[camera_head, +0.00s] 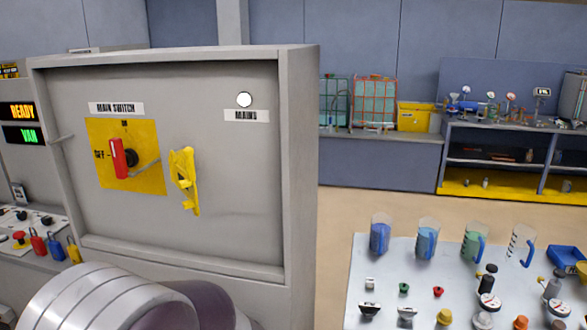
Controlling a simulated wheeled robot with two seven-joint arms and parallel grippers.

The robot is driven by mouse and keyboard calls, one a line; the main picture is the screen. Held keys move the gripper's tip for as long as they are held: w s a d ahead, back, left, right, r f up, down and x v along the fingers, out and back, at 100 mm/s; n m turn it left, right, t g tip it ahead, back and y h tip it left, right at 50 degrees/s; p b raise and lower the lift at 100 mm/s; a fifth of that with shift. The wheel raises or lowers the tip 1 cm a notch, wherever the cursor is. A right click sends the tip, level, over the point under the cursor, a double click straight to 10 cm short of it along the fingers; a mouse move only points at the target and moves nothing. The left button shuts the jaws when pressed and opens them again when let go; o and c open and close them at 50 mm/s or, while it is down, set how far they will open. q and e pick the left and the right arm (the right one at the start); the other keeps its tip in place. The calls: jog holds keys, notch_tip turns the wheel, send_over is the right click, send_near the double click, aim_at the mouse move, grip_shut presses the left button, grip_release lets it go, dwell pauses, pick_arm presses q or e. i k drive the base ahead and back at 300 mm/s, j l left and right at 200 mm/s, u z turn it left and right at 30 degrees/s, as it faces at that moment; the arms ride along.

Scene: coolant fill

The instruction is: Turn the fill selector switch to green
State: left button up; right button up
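I cannot make out any switch marked as the fill selector. A grey cabinet (220,150) fills the left half, with a red-handled rotary switch (123,158) on a yellow plate under the label MAIN SWITCH. Its red handle stands roughly upright, beside the marking OFF. Left of the cabinet, a control panel (38,222) is partly cut off by the frame edge and carries small dark knobs. A grey banded arm link of mine (100,300) covers the bottom left. Neither of my grippers shows.
Red, blue and yellow padlocks (57,248) hang below. A light table (370,255) at right holds jugs and gauges.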

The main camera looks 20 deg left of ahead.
aim_at(22, 215)
jog(key=j+z, duration=0.1)
jog(key=j, duration=1.35)
jog(key=j+z, duration=0.15)
jog(key=j, duration=0.55)
jog(key=k+j, duration=0.1)
jog(key=j, duration=0.6)
jog(key=j+z, duration=0.15)
jog(key=j, duration=0.6)
jog(key=k+j, duration=0.15)
jog(key=j, duration=0.55)
jog(key=k+j, duration=0.1)
jog(key=j, duration=1.3)
jog(key=k+j, duration=0.15)
jog(key=j, duration=0.5)
jog(key=k+j, duration=0.1)
jog(key=j, duration=1.3)
jog(key=k+z, duration=0.05)
